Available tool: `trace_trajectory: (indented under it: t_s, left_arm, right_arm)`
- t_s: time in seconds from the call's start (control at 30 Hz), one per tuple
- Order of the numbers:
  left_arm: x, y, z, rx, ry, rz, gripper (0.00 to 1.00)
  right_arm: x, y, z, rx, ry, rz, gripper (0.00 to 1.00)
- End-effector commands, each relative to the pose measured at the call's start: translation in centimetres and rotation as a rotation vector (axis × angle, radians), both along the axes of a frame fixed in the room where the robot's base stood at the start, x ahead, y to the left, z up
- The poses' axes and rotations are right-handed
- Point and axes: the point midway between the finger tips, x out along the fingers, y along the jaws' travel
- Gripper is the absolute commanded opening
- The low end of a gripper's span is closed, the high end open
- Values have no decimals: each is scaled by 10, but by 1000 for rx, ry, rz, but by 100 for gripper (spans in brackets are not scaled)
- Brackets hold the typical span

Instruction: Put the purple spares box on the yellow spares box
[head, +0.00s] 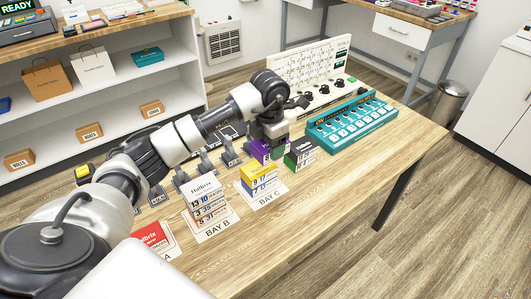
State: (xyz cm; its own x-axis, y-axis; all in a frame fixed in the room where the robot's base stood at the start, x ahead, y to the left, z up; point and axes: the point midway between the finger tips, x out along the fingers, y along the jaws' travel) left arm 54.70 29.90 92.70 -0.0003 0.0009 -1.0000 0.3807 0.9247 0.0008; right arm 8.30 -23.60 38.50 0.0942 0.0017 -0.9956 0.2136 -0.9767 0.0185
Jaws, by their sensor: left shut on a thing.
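The purple spares box (260,152) is in the head view near the middle of the table, partly covered by my left gripper (270,142). My left gripper is shut on it from above. I cannot tell whether the purple box touches the table. The yellow spares box (257,173) is on top of a short stack at the BAY C card, just in front of and below the purple box in the picture. The two boxes look apart, with the purple one beyond the yellow one. My right gripper is not in view.
A dark box with green (301,153) stands close right of the purple box. A taller stack (207,200) stands on the BAY B card (222,224). A red box (153,236) lies at the left. A teal switch panel (350,121) is behind right. The front right table is clear.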

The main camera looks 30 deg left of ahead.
Motion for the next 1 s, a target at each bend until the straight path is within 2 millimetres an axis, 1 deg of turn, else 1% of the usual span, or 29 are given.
trace_trajectory:
  t_s: [0.03, 0.1, 0.27, 0.5, 0.57, 0.77, 0.9, 0.93, 1.0]
  left_arm:
    - [4, 6, -4, -1, 1, 3, 38]
    - [7, 11, -8, -2, 1, 0, 38]
    - [9, 15, -16, -1, 2, -2, 38]
    - [9, 14, -48, -2, 3, -1, 38]
    - [9, 14, -50, -2, -1, -2, 38]
    - [10, 14, -51, -1, -2, -3, 38]
    - [9, 14, -55, -1, -2, -2, 38]
    - [9, 14, -54, 0, -1, -2, 68]
    - [9, 14, -54, 0, -1, -2, 79]
  right_arm:
    - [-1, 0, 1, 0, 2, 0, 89]
    - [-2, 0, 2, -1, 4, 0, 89]
    - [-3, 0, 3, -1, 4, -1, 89]
    - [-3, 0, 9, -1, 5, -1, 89]
    - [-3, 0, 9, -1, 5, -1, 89]
    - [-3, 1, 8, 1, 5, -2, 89]
    - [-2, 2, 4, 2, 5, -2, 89]
    - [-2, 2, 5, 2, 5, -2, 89]
    - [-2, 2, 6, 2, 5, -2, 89]
